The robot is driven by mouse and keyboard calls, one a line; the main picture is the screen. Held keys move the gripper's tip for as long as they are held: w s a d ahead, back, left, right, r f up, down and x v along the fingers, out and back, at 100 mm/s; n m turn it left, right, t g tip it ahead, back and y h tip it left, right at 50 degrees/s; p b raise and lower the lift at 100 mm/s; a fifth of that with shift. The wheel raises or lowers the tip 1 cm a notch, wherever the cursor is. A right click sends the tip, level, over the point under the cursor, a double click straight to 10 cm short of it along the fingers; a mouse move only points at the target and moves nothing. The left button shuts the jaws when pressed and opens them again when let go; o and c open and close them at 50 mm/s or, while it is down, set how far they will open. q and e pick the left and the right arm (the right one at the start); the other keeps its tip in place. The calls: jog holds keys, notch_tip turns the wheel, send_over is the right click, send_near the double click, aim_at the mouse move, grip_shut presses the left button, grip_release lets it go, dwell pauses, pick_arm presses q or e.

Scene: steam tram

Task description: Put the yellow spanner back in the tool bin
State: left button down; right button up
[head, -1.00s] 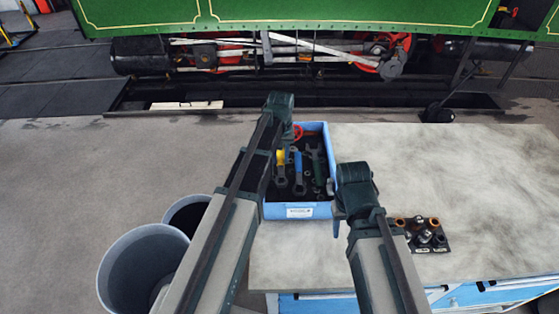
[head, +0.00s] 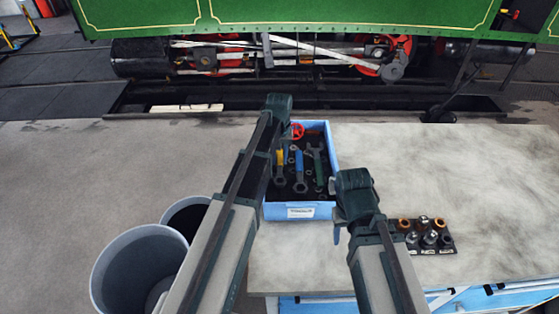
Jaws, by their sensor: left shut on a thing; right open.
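The yellow spanner (head: 280,158) shows inside the blue tool bin (head: 274,212), upper part yellow and ring end dark, just right of my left forearm. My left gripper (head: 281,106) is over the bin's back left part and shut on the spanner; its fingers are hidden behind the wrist. I cannot tell whether the spanner touches the bin floor. A blue spanner (head: 300,170) and a green-handled spanner (head: 318,165) lie to its right. My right gripper (head: 345,205) is open beside the bin's front right corner, its fingers mostly hidden.
The bin stands at the left end of a grey worktop (head: 450,180). A red wheel-like part (head: 297,131) is at the bin's back. A dark holder with sockets (head: 428,240) stands right of my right arm. Grey buckets (head: 130,265) stand at lower left. The worktop's right side is clear.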

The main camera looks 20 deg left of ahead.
aim_at(280, 161)
pick_arm(q)
jog(key=shift+f, duration=0.15)
jog(key=c, duration=0.6)
grip_release()
notch_tip(280, 161, up, 12)
jog(key=r+p, duration=0.1)
jog(key=p, duration=1.1)
jog(key=s+d+m, duration=0.2)
jog(key=s+d, duration=0.2)
jog(key=s, duration=0.4)
jog(key=s+d+m, duration=0.2)
jog(key=s+d, duration=0.3)
jog(key=s, duration=0.3)
jog(key=s+d+m+y, duration=0.1)
jog(key=s+d+m, duration=0.2)
jog(key=s, duration=0.5)
jog(key=shift+d+f, duration=0.25)
jog(key=shift+d, duration=0.4)
